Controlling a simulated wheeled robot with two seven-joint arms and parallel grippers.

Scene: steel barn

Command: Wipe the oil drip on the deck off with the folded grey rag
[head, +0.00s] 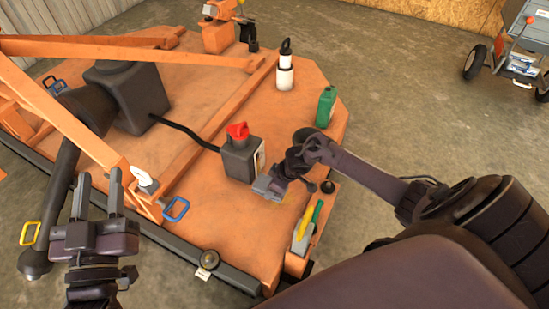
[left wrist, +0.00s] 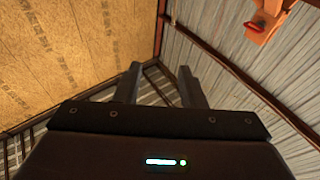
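The orange deck (head: 215,215) fills the middle of the head view. The folded grey rag (head: 267,187) is at the tip of my right gripper (head: 281,178), over the deck beside the dark can with the red cap. The gripper appears shut on it, though its fingers are mostly hidden. A small yellowish patch (head: 279,199) shows at the rag's lower edge; I cannot tell whether it is the oil drip, and no other drip shows. My left gripper (head: 100,190) is open and empty at the lower left; its parted fingers also show in the left wrist view (left wrist: 160,88).
A dark can with a red cap (head: 238,160) stands left of the rag. A green bottle (head: 326,106) and a white-and-black bottle (head: 285,70) stand farther back. A tray with yellow and green items (head: 303,235) is at the near right corner. Orange beams (head: 75,130) cross the left side.

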